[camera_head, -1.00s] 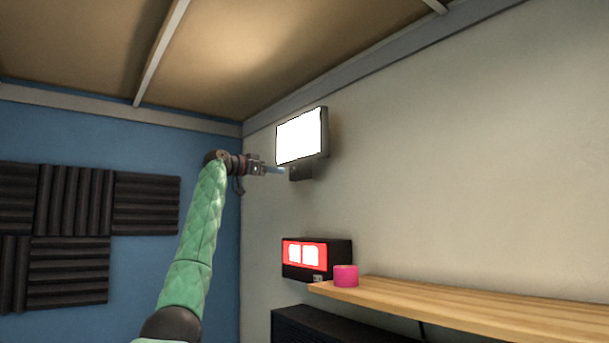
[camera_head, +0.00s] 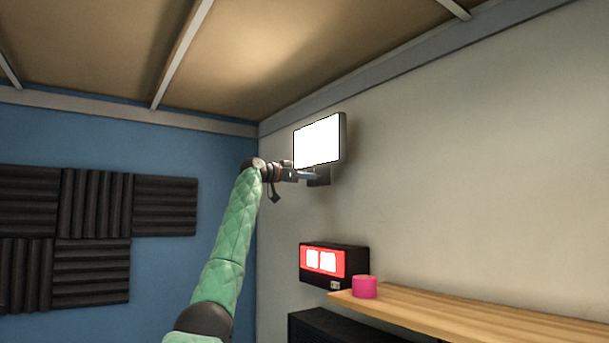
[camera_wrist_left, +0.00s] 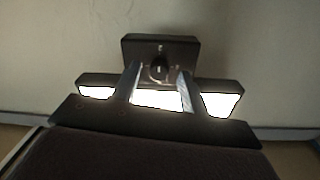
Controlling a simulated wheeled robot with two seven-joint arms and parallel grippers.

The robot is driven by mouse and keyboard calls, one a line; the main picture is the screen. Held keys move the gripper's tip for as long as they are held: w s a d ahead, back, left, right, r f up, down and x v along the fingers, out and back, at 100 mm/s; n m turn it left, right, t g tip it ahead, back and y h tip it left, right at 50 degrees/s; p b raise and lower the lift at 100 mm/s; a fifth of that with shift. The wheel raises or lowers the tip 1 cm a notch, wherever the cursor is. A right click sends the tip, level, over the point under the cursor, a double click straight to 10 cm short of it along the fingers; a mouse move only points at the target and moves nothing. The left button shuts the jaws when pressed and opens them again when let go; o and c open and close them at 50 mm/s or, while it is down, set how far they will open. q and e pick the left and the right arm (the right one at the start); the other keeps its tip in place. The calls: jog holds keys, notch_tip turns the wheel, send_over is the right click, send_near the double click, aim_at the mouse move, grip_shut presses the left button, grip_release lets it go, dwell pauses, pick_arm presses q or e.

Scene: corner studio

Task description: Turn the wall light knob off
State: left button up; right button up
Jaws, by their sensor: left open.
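The wall light (camera_head: 318,141) is a bright white lit panel in a dark frame, high on the pale wall. Its dark control box (camera_head: 320,177) sits just below the panel; in the left wrist view the box (camera_wrist_left: 188,48) carries a round dark knob (camera_wrist_left: 159,69) with a light mark. My left gripper (camera_head: 314,177) is at the box under the panel. In the left wrist view its two fingers (camera_wrist_left: 158,80) are apart, one on each side of the knob. I cannot tell whether they touch it. My right gripper is not in view.
A black box with a red lit display (camera_head: 326,262) is on the wall below. A pink cylinder (camera_head: 365,287) stands on the wooden shelf (camera_head: 470,309) at lower right. Dark ribbed panels (camera_head: 95,250) cover part of the blue wall. The wall right of the light is clear.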

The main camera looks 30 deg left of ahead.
pick_arm(q)
jog(key=shift+w+d+f, duration=0.1)
jog(key=shift+w+d, duration=0.05)
jog(key=shift+w, duration=0.15)
jog(key=shift+s, duration=0.1)
grip_shut()
jog(key=shift+n, duration=0.3)
